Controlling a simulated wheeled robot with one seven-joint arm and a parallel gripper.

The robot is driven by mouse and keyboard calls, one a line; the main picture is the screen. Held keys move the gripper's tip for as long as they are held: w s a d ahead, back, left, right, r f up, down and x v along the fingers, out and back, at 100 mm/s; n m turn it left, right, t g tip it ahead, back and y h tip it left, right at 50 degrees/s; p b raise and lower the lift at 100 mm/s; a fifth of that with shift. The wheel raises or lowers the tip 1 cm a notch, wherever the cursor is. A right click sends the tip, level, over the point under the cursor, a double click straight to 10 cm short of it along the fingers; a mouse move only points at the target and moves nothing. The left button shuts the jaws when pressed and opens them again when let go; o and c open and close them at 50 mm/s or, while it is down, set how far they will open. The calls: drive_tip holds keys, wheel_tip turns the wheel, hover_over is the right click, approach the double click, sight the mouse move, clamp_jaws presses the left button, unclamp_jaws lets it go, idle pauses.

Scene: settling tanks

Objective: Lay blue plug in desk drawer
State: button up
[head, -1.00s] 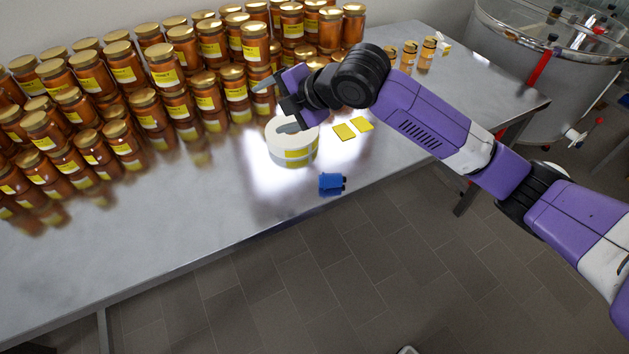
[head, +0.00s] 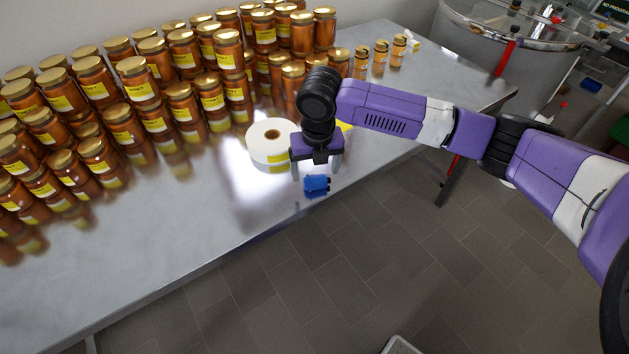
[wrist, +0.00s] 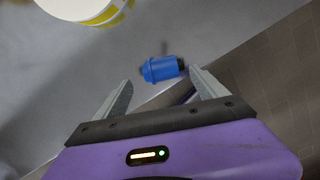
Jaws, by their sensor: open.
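The blue plug (head: 317,185) lies on its side on the metal table, close to the front edge. In the wrist view the plug (wrist: 161,68) lies beyond the fingertips, between their lines, with its dark end to the right. My gripper (head: 316,172) is open and empty, pointing down just above and behind the plug. Its two fingers also show in the wrist view (wrist: 165,85), spread apart. No desk drawer shows in these frames.
A white label roll (head: 270,142) stands just behind and left of my gripper. Many honey jars (head: 140,85) fill the table's back and left. Small jars (head: 380,55) stand at the far right. The front left tabletop (head: 130,240) is clear.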

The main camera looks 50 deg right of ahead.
sight(315, 177)
drive_tip(key=f, duration=0.3)
drive_tip(key=f+p, duration=0.1)
drive_tip(key=f, duration=0.1)
drive_tip(key=shift+w+d, duration=0.35)
drive_tip(key=shift+c, duration=0.4)
drive_tip(key=shift+r, duration=0.1)
drive_tip(key=c, duration=1.6)
drive_tip(key=shift+o, duration=0.2)
